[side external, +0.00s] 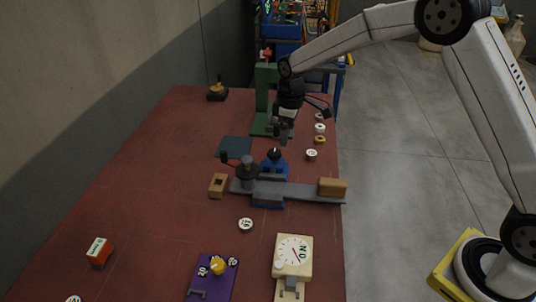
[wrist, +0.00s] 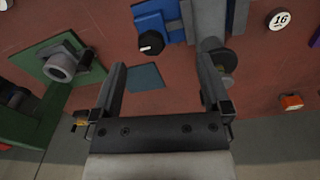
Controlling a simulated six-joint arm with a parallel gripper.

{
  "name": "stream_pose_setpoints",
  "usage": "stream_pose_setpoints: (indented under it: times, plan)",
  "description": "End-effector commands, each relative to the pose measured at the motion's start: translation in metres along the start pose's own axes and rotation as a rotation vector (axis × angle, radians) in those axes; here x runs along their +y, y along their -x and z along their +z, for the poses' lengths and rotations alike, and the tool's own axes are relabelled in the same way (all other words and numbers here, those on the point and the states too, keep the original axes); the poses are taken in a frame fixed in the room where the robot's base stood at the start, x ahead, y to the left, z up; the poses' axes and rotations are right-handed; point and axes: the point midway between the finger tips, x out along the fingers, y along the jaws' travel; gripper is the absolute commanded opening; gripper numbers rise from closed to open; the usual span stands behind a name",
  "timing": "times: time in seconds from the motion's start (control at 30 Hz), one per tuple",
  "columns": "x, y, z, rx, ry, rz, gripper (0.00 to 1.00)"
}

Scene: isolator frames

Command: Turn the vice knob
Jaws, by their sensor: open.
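The blue vice (side external: 268,200) sits mid-table under a long grey bar, with a black knob (side external: 274,153) at its far end. In the wrist view, the knob (wrist: 151,42) shows at the end of the blue body (wrist: 157,20), ahead of the fingers. My gripper (side external: 283,134) is open and empty, pointing down above the table beyond the knob. Its fingers (wrist: 162,68) are spread wide and appear apart from the knob.
A green stand (side external: 262,100) rises close behind my gripper. A flat blue-grey square (side external: 234,147) lies left of the knob. Wooden blocks (side external: 218,186) (side external: 332,187) and white numbered discs (side external: 311,154) are around the vice. A purple board (side external: 212,280) is at the front. The left table area is mostly clear.

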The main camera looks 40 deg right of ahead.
Motion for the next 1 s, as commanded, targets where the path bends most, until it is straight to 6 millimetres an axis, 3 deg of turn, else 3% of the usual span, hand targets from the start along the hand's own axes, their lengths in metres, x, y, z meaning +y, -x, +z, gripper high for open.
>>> stream_pose_setpoints:
  times: [0.2, 0.37, 0.77, 1.0]
  plan:
    - [0.015, -0.012, -0.028, -0.025, 0.108, -0.019, 0.98]
    - [0.02, -0.017, -0.038, -0.036, 0.157, -0.028, 0.98]
    - [0.021, -0.021, -0.041, -0.04, 0.173, -0.032, 0.98]
    - [0.021, -0.039, -0.04, -0.041, 0.172, -0.033, 0.98]
